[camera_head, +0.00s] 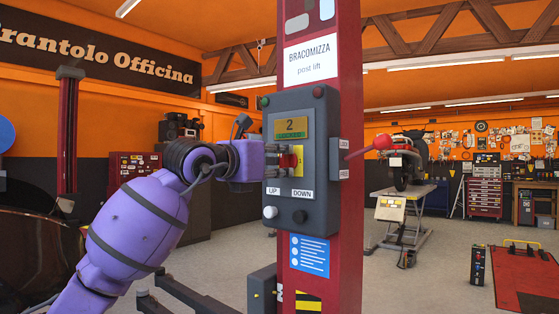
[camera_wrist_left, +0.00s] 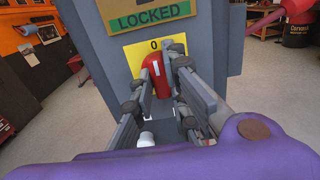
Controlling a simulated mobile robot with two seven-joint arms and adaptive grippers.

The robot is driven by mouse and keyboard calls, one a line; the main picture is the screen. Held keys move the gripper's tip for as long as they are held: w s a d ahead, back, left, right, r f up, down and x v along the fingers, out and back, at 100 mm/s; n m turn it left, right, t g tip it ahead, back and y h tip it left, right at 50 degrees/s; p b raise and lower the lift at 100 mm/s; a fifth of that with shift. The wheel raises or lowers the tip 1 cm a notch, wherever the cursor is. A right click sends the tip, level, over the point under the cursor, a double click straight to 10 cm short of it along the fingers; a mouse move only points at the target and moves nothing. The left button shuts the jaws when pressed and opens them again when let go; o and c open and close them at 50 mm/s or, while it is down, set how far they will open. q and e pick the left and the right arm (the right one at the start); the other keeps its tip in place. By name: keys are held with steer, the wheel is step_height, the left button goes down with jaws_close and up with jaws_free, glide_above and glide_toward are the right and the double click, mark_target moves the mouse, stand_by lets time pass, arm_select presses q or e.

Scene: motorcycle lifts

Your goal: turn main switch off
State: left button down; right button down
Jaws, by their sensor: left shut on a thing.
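The main switch is a red knob (camera_head: 289,160) on a yellow plate, on the front of the grey control box (camera_head: 324,205). It also shows in the left wrist view as a red knob (camera_wrist_left: 157,68) under a "0" mark. My left gripper (camera_head: 281,161) reaches it from the left, with its fingers on both sides of the knob, shut on it. The fingers also show in the left wrist view (camera_wrist_left: 166,85). They cover part of the knob, so its exact angle is hard to tell. A display (camera_head: 291,128) above reads "2" and "LOCKED". My right gripper is not in view.
The box hangs on a red lift post (camera_head: 345,260). UP (camera_head: 270,212) and DOWN (camera_head: 300,217) buttons sit below the switch. A red-knobbed lever (camera_head: 382,142) sticks out at the right. A motorcycle lift (camera_head: 403,210) stands behind on open floor.

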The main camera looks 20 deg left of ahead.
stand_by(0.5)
arm_select(q)
steer(key=c, duration=1.7)
jaws_free()
steer(key=v, duration=1.2)
